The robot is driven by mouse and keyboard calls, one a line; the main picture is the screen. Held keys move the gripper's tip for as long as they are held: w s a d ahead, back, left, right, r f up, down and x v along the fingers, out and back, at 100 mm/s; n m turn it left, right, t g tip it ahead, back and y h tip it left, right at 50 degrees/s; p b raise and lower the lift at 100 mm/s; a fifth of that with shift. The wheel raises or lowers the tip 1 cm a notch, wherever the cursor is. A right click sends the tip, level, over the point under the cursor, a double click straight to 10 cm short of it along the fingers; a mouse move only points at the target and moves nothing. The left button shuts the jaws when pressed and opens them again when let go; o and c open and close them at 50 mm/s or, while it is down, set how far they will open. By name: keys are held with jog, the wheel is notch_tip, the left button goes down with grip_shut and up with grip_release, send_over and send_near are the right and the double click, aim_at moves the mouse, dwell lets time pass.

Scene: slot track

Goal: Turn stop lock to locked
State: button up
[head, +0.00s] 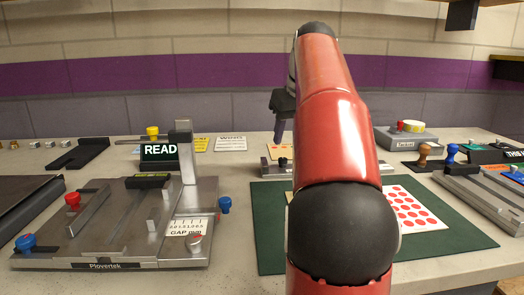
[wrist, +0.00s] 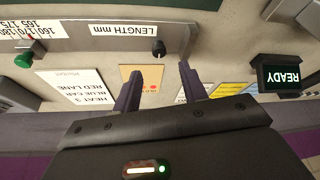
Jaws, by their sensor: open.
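No label reading "stop lock" is legible, so I cannot tell for sure which control it is. A metal rail labelled "LENGTH mm" (wrist: 130,29) carries a small black knob (wrist: 158,48) and, farther left, a green knob with a red mark (wrist: 23,61). In the head view the black knob (head: 283,162) is at the back middle, and my arm hides much of that rail. My gripper (wrist: 160,74) is open and empty, its purple fingers pointing toward the black knob and apart from it. In the head view my gripper (head: 280,134) hangs above the rail's left end.
A metal fixture marked "GAP mm" (head: 125,252) stands front left, with red and blue knobs and an upright post. A green mat (head: 440,246) with a red-dotted sheet (head: 412,208) lies front right. Flat cards lie near the rail.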

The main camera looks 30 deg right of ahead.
aim_at(283, 159)
jog(key=x, duration=0.7)
jog(key=shift+s+f, duration=0.1)
jog(key=shift+f, duration=0.05)
grip_shut()
